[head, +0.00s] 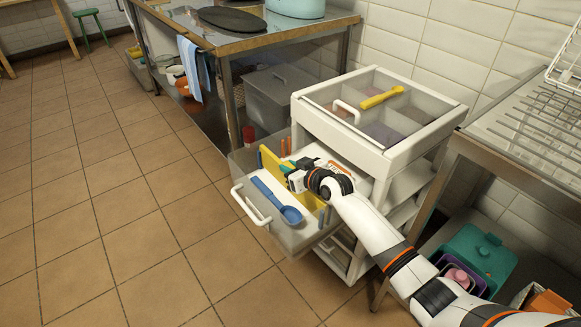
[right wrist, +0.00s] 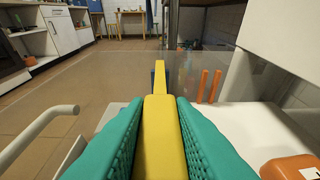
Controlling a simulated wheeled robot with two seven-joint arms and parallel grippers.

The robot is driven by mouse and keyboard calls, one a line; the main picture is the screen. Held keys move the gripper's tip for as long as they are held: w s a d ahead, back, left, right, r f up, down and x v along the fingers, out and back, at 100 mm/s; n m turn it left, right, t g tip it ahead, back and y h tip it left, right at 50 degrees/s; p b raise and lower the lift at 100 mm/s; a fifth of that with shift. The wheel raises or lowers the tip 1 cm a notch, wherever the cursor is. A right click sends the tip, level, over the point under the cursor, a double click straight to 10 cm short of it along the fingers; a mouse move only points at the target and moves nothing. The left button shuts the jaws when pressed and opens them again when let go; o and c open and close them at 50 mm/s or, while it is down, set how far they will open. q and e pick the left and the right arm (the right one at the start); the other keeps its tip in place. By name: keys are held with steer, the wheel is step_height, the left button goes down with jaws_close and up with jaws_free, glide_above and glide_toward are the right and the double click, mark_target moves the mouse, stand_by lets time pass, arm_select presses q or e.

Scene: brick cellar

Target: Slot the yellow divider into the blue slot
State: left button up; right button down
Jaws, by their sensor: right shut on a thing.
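The yellow divider (head: 269,159) stands on edge across the pulled-out drawer (head: 243,158) in the head view. In the right wrist view the yellow divider (right wrist: 160,138) runs straight ahead between the teal fingers of my right gripper (right wrist: 160,115). A blue slot post (right wrist: 153,79) shows beside its far end; more blue posts (head: 326,217) show near its other end in the head view. Whether the divider is seated between the posts or above them I cannot tell. My left gripper is not in view.
A blue scoop (head: 275,203) lies in the drawer's front part. Orange posts (right wrist: 210,86) stand to the right of the divider. The drawer's white handle (head: 249,206) faces the open tiled floor.

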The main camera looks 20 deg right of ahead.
arm_select(q)
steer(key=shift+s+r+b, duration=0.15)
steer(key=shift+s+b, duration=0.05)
steer(key=shift+b, duration=0.35)
arm_select(e)
steer(key=shift+f, duration=0.75)
steer(key=c, duration=1.2)
jaws_free()
steer(key=shift+o, duration=0.2)
steer(key=shift+s, duration=0.1)
steer(key=p+v, duration=0.2)
steer(key=v, duration=0.2)
steer(key=shift+s+d+r, duration=0.1)
steer(key=shift+r, duration=0.05)
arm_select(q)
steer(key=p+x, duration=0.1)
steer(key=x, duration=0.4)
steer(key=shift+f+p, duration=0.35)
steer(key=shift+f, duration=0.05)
arm_select(e)
steer(key=v, duration=0.7)
steer(key=shift+s+d+r, duration=0.1)
steer(key=shift+s, duration=0.15)
